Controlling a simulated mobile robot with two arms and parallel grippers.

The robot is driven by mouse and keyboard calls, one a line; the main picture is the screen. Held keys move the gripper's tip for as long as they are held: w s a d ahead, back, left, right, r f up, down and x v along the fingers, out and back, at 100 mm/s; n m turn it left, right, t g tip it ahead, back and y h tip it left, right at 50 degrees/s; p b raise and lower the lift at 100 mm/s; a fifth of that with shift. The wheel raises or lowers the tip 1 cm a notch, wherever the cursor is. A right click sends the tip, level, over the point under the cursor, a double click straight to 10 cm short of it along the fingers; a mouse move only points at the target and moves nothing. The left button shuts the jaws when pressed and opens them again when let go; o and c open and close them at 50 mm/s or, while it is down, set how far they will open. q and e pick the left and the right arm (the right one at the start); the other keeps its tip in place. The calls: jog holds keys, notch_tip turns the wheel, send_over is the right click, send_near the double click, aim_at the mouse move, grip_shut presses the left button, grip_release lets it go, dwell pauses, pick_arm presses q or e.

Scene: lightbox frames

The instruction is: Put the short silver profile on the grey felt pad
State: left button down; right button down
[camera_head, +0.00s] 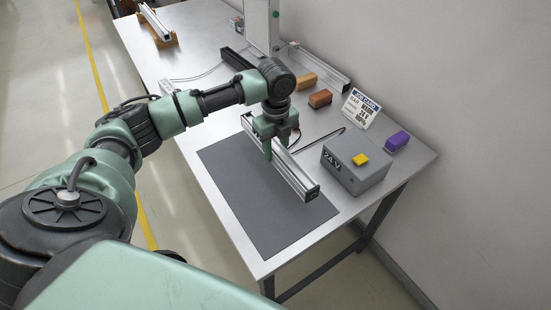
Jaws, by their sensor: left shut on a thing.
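A silver profile (294,175) with a dark end cap lies slantwise over the grey felt pad (250,205). My left gripper (274,146) is shut on this profile near its far half, coming down from above. The profile's near end is over the right part of the pad, and its far end reaches to about the pad's back edge. I cannot tell whether its underside touches the pad. My right gripper is not in view.
A grey box with a yellow button (345,170) stands close right of the pad. Behind are brown blocks (320,98), a job card (361,107), a purple block (397,141) and another silver profile (319,67). One more profile (154,22) rests on orange supports at far left.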

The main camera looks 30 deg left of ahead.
aim_at(276, 170)
pick_arm(q)
jog(key=shift+f+p, duration=0.3)
jog(key=shift+f, duration=2.25)
jog(key=c, duration=0.9)
grip_release()
jog(key=shift+f, duration=0.1)
jog(key=shift+r, duration=0.5)
notch_tip(276, 170, up, 11)
jog(key=shift+r+b, duration=0.15)
jog(key=shift+b, duration=0.6)
jog(key=shift+d, duration=0.1)
